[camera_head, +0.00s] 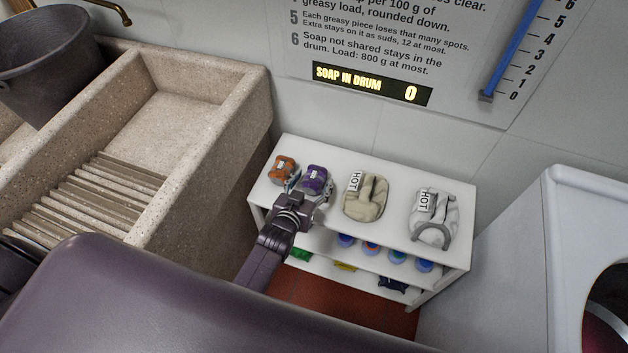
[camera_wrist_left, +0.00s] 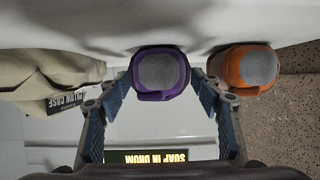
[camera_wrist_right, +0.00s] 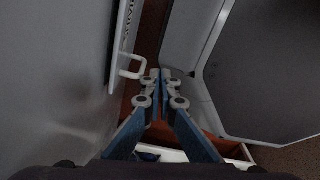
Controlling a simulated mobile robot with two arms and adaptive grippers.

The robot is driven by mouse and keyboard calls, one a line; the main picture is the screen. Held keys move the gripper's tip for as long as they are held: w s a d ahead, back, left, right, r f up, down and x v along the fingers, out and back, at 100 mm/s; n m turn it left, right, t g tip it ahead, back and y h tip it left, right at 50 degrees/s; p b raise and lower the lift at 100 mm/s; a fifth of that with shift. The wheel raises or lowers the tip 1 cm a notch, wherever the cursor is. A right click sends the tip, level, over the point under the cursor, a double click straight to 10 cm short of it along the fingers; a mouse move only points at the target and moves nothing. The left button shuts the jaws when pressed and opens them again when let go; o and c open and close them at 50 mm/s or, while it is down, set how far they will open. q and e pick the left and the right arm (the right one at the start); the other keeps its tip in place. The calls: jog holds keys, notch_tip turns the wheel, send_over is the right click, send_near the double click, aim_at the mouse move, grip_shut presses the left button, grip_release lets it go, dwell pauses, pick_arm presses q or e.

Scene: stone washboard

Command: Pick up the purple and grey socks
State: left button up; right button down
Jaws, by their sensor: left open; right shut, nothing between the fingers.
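The rolled purple and grey socks (camera_head: 314,178) sit on the top of the white shelf, toward its left end. In the left wrist view the purple and grey socks (camera_wrist_left: 160,75) lie between the spread fingers, with a grey round face and purple rim. My left gripper (camera_head: 306,197) is open at the near side of the socks; I cannot tell whether the fingers touch them. It also shows in the left wrist view (camera_wrist_left: 162,95). My right gripper (camera_wrist_right: 161,75) is shut and empty, away from the socks, pointing at other furniture.
An orange and grey rolled pair (camera_head: 284,169) sits close left of the purple pair. A beige folded bundle (camera_head: 366,198) and a pale bundle (camera_head: 435,215) stand to the right. The stone washboard sink (camera_head: 190,120) is at left, a white machine (camera_head: 500,260) at right.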

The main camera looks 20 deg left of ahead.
pick_arm(q)
jog(key=shift+w+f, duration=0.25)
jog(key=shift+w, duration=0.25)
jog(key=c, duration=1.2)
jog(key=shift+c, duration=0.2)
jog(key=shift+r, duration=0.15)
